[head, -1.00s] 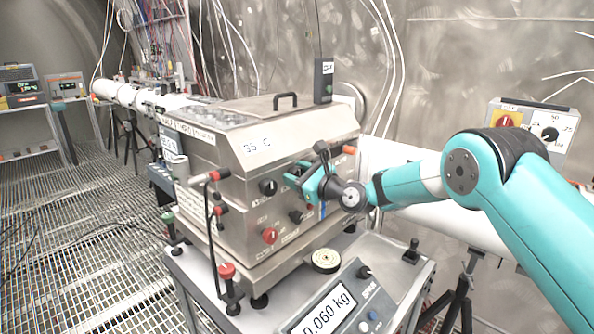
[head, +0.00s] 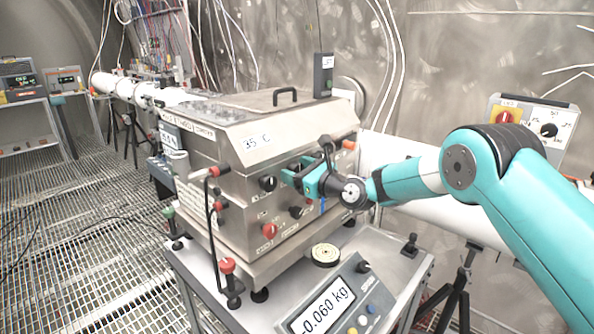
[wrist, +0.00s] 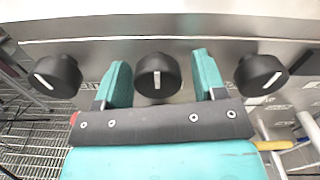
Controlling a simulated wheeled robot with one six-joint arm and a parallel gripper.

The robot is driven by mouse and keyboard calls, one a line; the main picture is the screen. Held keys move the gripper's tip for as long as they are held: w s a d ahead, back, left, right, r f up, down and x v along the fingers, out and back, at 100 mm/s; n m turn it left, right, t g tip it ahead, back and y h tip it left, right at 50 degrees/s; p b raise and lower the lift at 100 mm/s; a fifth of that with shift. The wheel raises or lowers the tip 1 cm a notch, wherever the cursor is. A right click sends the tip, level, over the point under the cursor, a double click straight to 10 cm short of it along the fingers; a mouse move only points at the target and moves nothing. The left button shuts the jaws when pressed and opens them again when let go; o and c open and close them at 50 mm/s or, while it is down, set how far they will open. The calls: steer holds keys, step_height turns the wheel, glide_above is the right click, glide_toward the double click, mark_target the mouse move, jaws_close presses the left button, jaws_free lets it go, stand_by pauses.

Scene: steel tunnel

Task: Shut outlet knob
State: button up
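The steel box (head: 245,205) carries several knobs on its front; I cannot tell from the pictures which is the outlet knob. In the wrist view, three black knobs with white pointer lines sit in a row: a left knob (wrist: 52,75), a middle knob (wrist: 158,77) and a right knob (wrist: 262,74). The middle pointer is upright; the outer two are tilted. My gripper (wrist: 161,78) is open, with one teal finger on each side of the middle knob and gaps between. In the head view my gripper (head: 302,177) is at the box front, hiding part of it.
A black knob (head: 268,184) and a red knob (head: 270,231) show left of and below my gripper. A scale (head: 326,306) and a round disc (head: 325,254) are on the bench in front. A red-tipped handle (head: 227,267) stands at the front left.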

steer(key=shift+s, duration=0.1)
steer(key=b+v, duration=0.6)
steer(key=v, duration=1.1)
steer(key=shift+s+d, duration=0.1)
steer(key=shift+s, duration=0.05)
steer(key=s+a+r+n+g+h, duration=0.15)
steer(key=s+n+g, duration=0.25)
steer(key=s+n, duration=0.4)
steer(key=s+a+r+n+g+h, duration=0.1)
steer(key=s+a+n+g+h, duration=0.15)
steer(key=s+n, duration=0.6)
steer(key=s+d+n+g+h, duration=0.1)
steer(key=s+d+n+h, duration=0.1)
steer(key=s, duration=0.4)
steer(key=s+d+f+n+g+h, duration=0.1)
steer(key=s+d+n+g+h, duration=0.1)
steer(key=s+d+n, duration=0.3)
steer(key=s+d+f+n+g+h, duration=0.1)
steer(key=s+d+n+h, duration=0.1)
steer(key=s+n, duration=0.5)
steer(key=shift+s+d, duration=0.45)
steer(key=shift+d, duration=0.4)
steer(key=shift+g, duration=0.25)
